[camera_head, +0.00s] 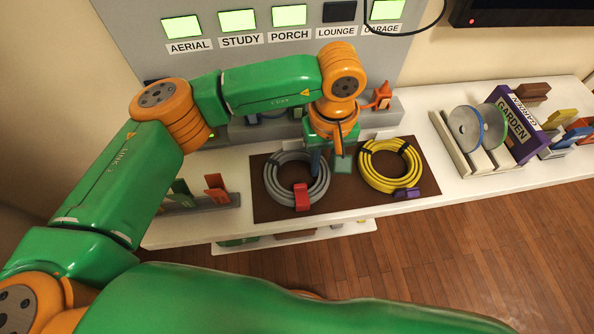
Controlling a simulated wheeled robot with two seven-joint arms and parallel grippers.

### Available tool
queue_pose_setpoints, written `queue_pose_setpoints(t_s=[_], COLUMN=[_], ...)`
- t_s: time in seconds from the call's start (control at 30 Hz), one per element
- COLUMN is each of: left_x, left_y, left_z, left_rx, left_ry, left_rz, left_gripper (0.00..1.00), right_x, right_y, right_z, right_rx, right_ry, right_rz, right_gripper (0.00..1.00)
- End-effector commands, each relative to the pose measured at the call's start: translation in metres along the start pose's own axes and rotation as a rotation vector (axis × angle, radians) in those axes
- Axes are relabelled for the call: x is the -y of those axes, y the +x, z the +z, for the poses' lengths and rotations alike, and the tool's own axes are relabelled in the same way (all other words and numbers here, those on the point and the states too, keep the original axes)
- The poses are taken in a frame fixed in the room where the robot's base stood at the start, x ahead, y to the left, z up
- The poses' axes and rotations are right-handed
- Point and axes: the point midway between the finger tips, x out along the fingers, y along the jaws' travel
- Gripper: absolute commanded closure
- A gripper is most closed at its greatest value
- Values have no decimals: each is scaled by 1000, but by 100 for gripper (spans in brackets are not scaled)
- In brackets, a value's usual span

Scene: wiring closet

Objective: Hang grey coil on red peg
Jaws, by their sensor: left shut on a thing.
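The grey coil (272,181) lies on the brown mat with a red tag (302,197) at its front. My left gripper (329,168) points down at the coil's right side and is shut on its ring. The coil still looks flat on the mat. An orange-red piece (383,97) stands at the right end of the grey ledge behind my gripper. It may be the red peg, but its shape is too small to tell. My arm hides much of the ledge. My right gripper is out of view.
A yellow coil (364,178) with a purple tag lies close to the right on the brown mat (262,208). A rack with discs (467,133) and a purple GARDEN box (515,122) stand further right. A grey panel with labelled screens rises behind.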

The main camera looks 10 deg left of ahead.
Motion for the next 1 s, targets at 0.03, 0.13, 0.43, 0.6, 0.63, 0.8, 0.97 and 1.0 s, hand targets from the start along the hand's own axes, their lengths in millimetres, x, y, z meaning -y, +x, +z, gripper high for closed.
queue_pose_setpoints(t_s=[0.03,0.13,0.43,0.6,0.63,0.8,0.97,1.0], left_x=[0,0,0,0,0,0,0,0], left_y=[-3,-6,-21,-39,-42,-58,-66,-66], left_z=[0,0,0,0,0,0,0,0], left_rx=[-1,0,0,-1,-1,-1,0,0], left_ry=[0,0,0,0,0,0,0,0], left_rz=[1,1,1,0,0,0,0,0], left_gripper=[100,100,100,100,100,100,100,100], right_x=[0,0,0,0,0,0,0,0], right_y=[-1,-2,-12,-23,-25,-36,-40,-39], right_z=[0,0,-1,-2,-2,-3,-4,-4], right_rx=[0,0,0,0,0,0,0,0], right_ry=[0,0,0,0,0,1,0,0], right_rz=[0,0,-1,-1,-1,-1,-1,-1], right_gripper=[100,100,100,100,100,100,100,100])
